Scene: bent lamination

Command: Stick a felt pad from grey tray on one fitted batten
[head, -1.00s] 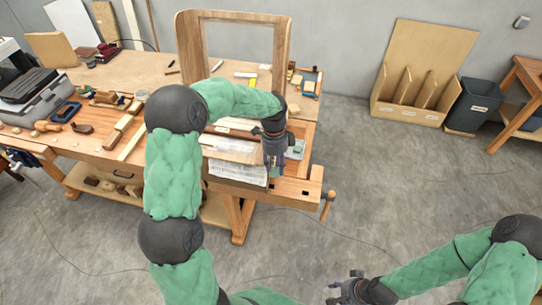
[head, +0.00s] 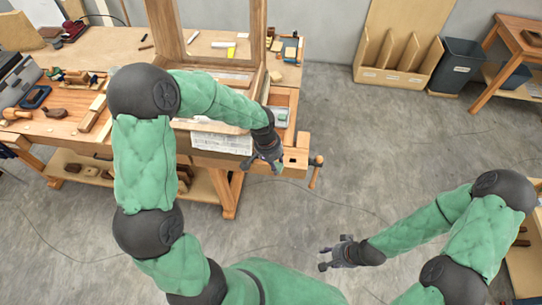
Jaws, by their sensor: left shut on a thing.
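My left gripper (head: 268,158) hangs at the bench's front right edge, in front of the grey tray. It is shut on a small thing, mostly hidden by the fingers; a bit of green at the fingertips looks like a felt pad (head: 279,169). The grey tray (head: 281,113) sits on the bench's right end with greenish pads in it. The bent wooden frame (head: 258,35) stands on the bench behind my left forearm, which hides its lower part. I cannot make out the fitted battens. My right gripper (head: 334,255) is open and empty over the floor.
The workbench (head: 135,45) carries planes, wood strips and a blue tray (head: 292,50). A vise handle (head: 316,172) sticks out at its right end. A plywood rack (head: 402,55) and a dark bin (head: 457,66) stand by the wall. The floor between is clear.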

